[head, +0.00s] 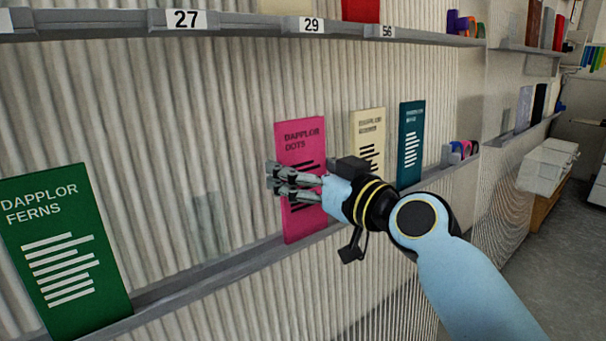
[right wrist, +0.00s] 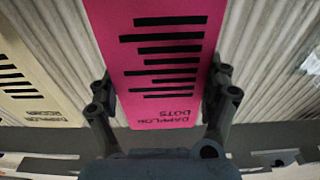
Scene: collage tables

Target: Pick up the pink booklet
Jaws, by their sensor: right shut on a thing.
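The pink booklet (head: 299,141), titled "DAPPLOR DOTS", stands upright on the lower shelf ledge in the head view. My right gripper (head: 273,180) is in front of it and shut on it, with the fingers covering part of its middle. In the right wrist view the pink booklet (right wrist: 160,80) appears upside down between the two fingers of my right gripper (right wrist: 160,95), one finger at each side edge. Its bottom edge still appears to be at the ledge in the head view. My left gripper is not in view.
A green booklet (head: 62,250) stands at the left on the ledge (head: 200,281). A cream booklet (head: 368,126) and a teal booklet (head: 411,140) stand to the right of the pink one. An upper shelf (head: 240,22) with number labels runs above. The ledge between green and pink is free.

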